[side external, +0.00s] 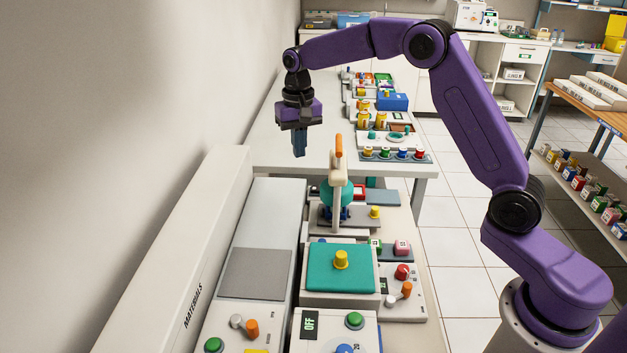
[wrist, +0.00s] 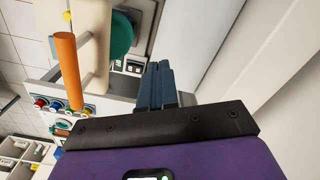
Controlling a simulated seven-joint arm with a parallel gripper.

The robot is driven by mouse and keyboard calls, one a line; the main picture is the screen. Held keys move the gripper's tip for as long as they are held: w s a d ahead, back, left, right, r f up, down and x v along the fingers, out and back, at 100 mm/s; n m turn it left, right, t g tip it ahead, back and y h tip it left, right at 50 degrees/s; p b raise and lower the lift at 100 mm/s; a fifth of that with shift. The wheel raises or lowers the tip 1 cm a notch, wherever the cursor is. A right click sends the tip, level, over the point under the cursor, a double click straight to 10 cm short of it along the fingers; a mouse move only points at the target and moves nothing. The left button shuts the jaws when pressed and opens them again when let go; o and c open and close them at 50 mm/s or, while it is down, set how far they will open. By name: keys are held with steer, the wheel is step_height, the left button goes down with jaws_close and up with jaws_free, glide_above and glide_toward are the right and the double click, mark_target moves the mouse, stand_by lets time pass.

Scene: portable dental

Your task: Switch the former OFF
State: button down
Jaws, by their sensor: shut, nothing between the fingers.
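That post stands at a device with a teal round part (side external: 345,192); I cannot tell for sure which device is the former. In the wrist view, the shut fingers (wrist: 158,85) are to the right of the orange handle (wrist: 68,70) and below the teal part (wrist: 121,36). A white panel with a dark OFF display (side external: 309,325), a green button (side external: 354,320) and a blue knob (side external: 344,349) is at the front. My gripper touches none of these.
A teal-topped box with a yellow knob (side external: 341,260) stands in the middle. The long MATERIALS case (side external: 193,290) runs along the left. Air around my gripper is clear.

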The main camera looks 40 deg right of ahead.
mark_target(314, 188)
steer(key=w+d+f+m, duration=0.4)
steer(key=w+d, duration=0.3)
steer(key=d, duration=0.4)
steer(key=shift+w+f+m, duration=0.15)
steer(key=shift+f+m, duration=0.05)
steer(key=shift+m, duration=0.4)
step_height(314, 188, down, 14)
steer(key=shift+f, duration=0.25)
stand_by(0.4)
